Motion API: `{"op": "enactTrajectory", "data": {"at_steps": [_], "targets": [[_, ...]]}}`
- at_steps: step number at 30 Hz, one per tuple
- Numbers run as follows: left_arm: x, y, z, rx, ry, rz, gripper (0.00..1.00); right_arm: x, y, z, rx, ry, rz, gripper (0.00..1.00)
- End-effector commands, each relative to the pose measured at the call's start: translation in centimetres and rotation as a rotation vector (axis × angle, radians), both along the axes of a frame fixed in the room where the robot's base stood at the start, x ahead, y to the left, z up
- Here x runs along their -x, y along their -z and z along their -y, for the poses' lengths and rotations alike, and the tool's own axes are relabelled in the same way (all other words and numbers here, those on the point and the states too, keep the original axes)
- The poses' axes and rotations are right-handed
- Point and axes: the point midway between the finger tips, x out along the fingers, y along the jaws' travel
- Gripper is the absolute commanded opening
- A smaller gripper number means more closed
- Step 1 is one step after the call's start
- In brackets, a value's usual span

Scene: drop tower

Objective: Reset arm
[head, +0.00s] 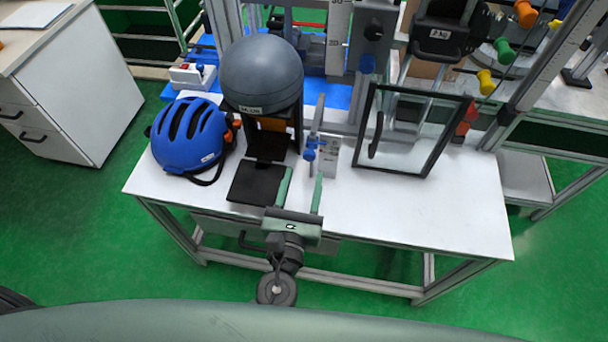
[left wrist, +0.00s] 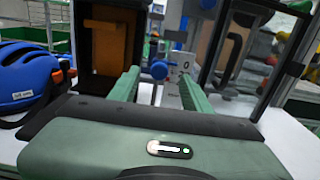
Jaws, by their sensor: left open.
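My left gripper (head: 300,190) is over the front middle of the white table (head: 430,220), its two green fingers spread apart and pointing away from me. Nothing is between the fingers. The fingers also show in the left wrist view (left wrist: 158,90), with a blue knob (left wrist: 159,70) beyond them. In the head view this blue knob (head: 310,154) sits on a small upright post past the fingertips. My right gripper is not in either view.
A blue helmet (head: 188,132) lies left of a grey dome (head: 262,75) on a dark stand. A black-framed clear panel (head: 412,130) stands at the right. The drop tower rig with colored knobs is behind. The table's front right is clear.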

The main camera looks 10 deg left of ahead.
Motion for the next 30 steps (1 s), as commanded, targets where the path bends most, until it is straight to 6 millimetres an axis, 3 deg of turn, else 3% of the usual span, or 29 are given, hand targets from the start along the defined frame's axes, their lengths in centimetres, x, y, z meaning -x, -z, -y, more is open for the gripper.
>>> {"op": "enactTrajectory", "data": {"at_steps": [11,14,17,20,21,24,27,30], "targets": [[0.0,0.0,-0.1,0.003,-0.002,0.0,0.48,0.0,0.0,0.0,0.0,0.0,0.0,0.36],[-0.2,-0.1,-1.4,0.078,-0.043,-0.014,0.48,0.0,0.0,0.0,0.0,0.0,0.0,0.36],[-0.3,0.1,-5.5,0.309,-0.167,-0.053,0.48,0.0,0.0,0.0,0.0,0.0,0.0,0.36],[0.4,1.2,-11.2,0.683,-0.37,-0.101,0.48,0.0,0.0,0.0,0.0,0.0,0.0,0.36],[1.1,2.0,-13.5,0.848,-0.461,-0.117,0.48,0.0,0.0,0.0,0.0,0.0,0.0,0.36],[3.3,4.3,-17.6,1.246,-0.69,-0.148,0.48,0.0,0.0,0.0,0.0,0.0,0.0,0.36],[6.1,6.5,-19.8,1.606,-0.916,-0.168,0.48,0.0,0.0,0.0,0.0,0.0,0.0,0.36],[8.6,8.1,-20.2,1.877,-1.109,-0.185,0.48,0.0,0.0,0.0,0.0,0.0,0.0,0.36]]}}
